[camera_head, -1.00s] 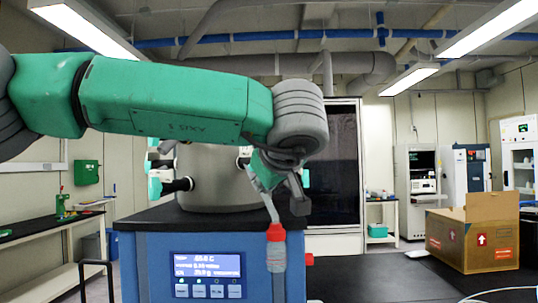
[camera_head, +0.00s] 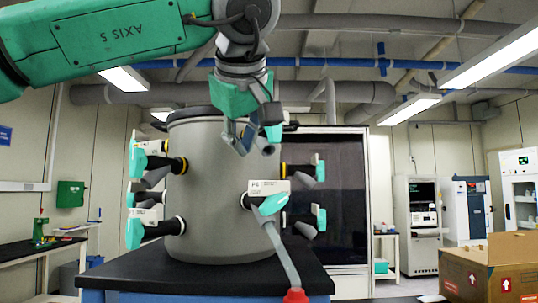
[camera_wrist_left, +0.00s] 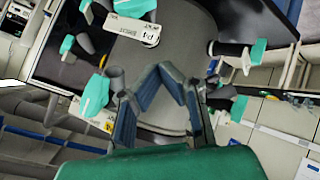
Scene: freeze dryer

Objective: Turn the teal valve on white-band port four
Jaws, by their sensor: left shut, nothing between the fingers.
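The freeze dryer's grey drum (camera_head: 222,190) has several side ports with teal valves. The front port has a white label that appears to read P4, also seen in the left wrist view (camera_wrist_left: 130,26). Its teal valve (camera_head: 273,205) has a grey tube hanging down to a red cap (camera_head: 296,296). The valve also shows in the left wrist view (camera_wrist_left: 135,8). My left gripper (camera_head: 257,148) is shut and empty, pointing down in front of the drum, above and apart from this valve. Its fingertips show in the left wrist view (camera_wrist_left: 172,70). My right gripper is not in view.
A lower-left port (camera_head: 176,226) also has a white band; the upper-left port (camera_head: 178,165) has a yellow band. More teal valves (camera_head: 320,168) stick out on the right. The drum stands on a black top (camera_head: 200,276). A cardboard box (camera_head: 485,272) is at right.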

